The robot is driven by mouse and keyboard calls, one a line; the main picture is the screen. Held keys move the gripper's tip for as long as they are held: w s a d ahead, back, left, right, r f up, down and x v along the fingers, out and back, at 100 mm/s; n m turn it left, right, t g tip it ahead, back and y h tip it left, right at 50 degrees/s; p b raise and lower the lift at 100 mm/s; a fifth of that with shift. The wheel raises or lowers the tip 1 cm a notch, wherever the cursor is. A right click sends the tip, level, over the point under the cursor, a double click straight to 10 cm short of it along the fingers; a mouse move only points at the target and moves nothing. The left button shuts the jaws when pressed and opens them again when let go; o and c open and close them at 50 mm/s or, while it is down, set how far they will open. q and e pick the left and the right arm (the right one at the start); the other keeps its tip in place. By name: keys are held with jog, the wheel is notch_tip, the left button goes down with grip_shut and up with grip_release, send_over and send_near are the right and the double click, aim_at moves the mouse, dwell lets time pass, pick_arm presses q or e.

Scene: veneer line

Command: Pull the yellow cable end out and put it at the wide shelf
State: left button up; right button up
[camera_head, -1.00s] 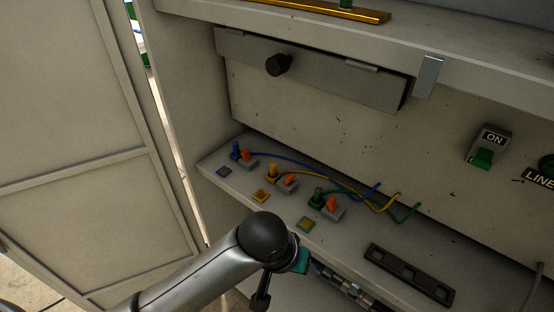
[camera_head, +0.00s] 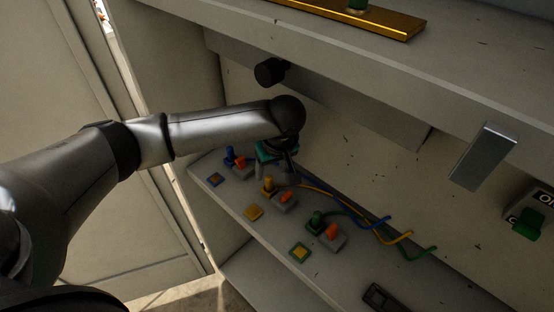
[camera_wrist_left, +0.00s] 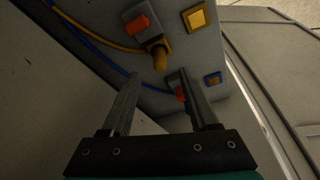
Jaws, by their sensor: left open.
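The yellow cable end (camera_head: 267,185) stands upright in a grey block with an orange switch on the low ledge, between the blue and green ends. It also shows in the left wrist view (camera_wrist_left: 160,58), just beyond my fingertips. The yellow cable (camera_head: 380,226) runs right from it. My left gripper (camera_head: 275,172) is open and empty, above and just behind the yellow end. In the left wrist view its fingers (camera_wrist_left: 160,77) are apart with nothing between them. A broad shelf (camera_head: 400,62) runs above; I cannot tell whether it is the wide shelf. My right gripper is not in view.
The blue cable end (camera_head: 230,156) and green cable end (camera_head: 316,221) stand close on either side. A black knob (camera_head: 270,72) and a metal bracket (camera_head: 484,157) stick out above the ledge. A gold bar (camera_head: 350,16) lies on the upper shelf.

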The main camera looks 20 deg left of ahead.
aim_at(269, 178)
pick_arm(q)
jog(key=x, duration=0.3)
jog(key=shift+s, duration=0.15)
jog(key=shift+b+x, duration=0.4)
jog(key=shift+x, duration=0.7)
jog(key=shift+f, duration=0.4)
jog(key=shift+w+a+f, duration=0.1)
jog(key=shift+w+f, duration=0.15)
jog(key=shift+f, duration=0.1)
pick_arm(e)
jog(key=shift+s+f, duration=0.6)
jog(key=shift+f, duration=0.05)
pick_arm(q)
jog(key=shift+c, duration=0.2)
grip_shut()
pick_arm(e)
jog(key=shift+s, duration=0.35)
pick_arm(q)
jog(key=shift+r, duration=0.2)
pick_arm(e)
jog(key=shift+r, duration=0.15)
